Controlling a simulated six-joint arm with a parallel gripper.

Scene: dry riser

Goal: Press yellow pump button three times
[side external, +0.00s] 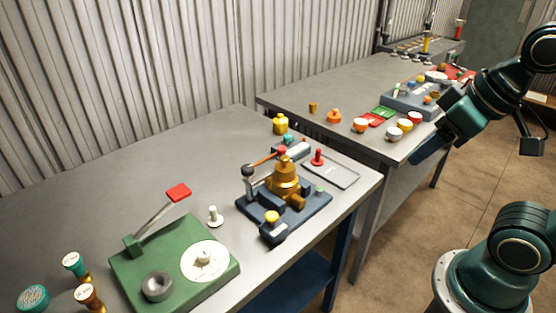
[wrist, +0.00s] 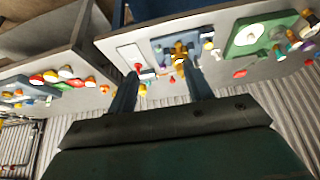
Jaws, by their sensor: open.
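The yellow pump button (side external: 271,217) sits on a small dark blue block at the front corner of the pump base (side external: 310,210). The brass pump body (side external: 286,180) stands behind it, with an orange-red lever beside it. In the wrist view the pump (wrist: 180,52) shows small between and beyond my fingers, and a small yellow spot that looks like the button (wrist: 208,44) lies to its right. My gripper (side external: 428,150) is in the air right of the pump, well apart from it. Its two fingers (wrist: 160,75) are spread, with nothing held between them.
A green device (side external: 170,265) with a red-tipped lever stands at the front left. A grey plate with a red knob (side external: 317,157) lies behind the pump. A second table (side external: 300,95) carries several coloured buttons and a blue-grey console (side external: 408,102). A corrugated wall runs behind.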

